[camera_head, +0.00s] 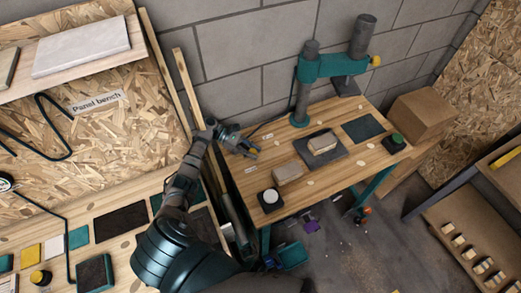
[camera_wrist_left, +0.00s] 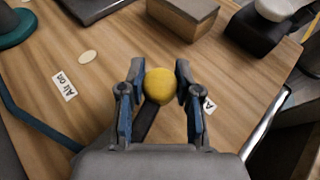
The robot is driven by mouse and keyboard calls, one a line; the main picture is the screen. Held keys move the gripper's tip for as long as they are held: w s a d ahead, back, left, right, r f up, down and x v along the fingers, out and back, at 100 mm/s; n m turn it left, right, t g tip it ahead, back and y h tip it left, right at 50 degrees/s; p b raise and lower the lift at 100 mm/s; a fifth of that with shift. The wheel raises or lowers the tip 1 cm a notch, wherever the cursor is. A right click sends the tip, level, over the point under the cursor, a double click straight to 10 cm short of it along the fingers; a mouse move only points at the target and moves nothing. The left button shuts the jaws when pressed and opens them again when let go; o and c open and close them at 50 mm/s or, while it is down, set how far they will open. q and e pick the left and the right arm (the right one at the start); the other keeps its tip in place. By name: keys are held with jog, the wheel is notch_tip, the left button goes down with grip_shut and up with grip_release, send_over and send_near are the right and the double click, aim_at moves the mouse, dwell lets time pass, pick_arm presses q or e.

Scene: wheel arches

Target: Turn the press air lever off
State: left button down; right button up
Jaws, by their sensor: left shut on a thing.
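The press air lever has a yellow ball knob (camera_wrist_left: 160,86) on a dark arm (camera_wrist_left: 147,121), low over the wooden press table (camera_head: 325,185). My left gripper (camera_wrist_left: 157,92) is shut on the knob, one finger on each side. In the head view my left gripper (camera_head: 251,151) is at the table's left part, and the knob is only a small yellow spot. An "Air on" label (camera_wrist_left: 64,86) lies left of the lever in the wrist view. A second label (camera_wrist_left: 209,104), mostly hidden by the right finger, shows only an "A". My right gripper is not in view.
The teal press (camera_head: 332,66) stands at the table's back. A wooden block (camera_head: 287,173), a dark plate with a block (camera_head: 321,143), a white-topped dark button (camera_head: 270,197) and a green button (camera_head: 394,142) are on the table. The panel bench (camera_head: 62,205) is at left.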

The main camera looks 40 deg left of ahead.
pick_arm(q)
jog(key=shift+s+d+r+m+g+b, duration=0.15)
jog(key=shift+s+m+g+b, duration=0.35)
jog(key=shift+m+g, duration=0.4)
jog(key=shift+s+h, duration=0.1)
jog(key=shift+h, duration=0.2)
jog(key=c, duration=1.1)
grip_release()
jog(key=o, duration=0.3)
jog(key=shift+s+d+r, duration=0.1)
jog(key=shift+s+r, duration=0.05)
jog(key=shift+r, duration=0.05)
jog(key=shift+o, duration=0.2)
jog(key=shift+f, duration=0.1)
jog(key=shift+a+r, duration=0.25)
jog(key=shift+r, duration=0.2)
notch_tip(320, 180, up, 9)
jog(key=shift+s+d+r, duration=0.15)
jog(key=shift+d+r, duration=0.05)
jog(key=shift+d, duration=0.15)
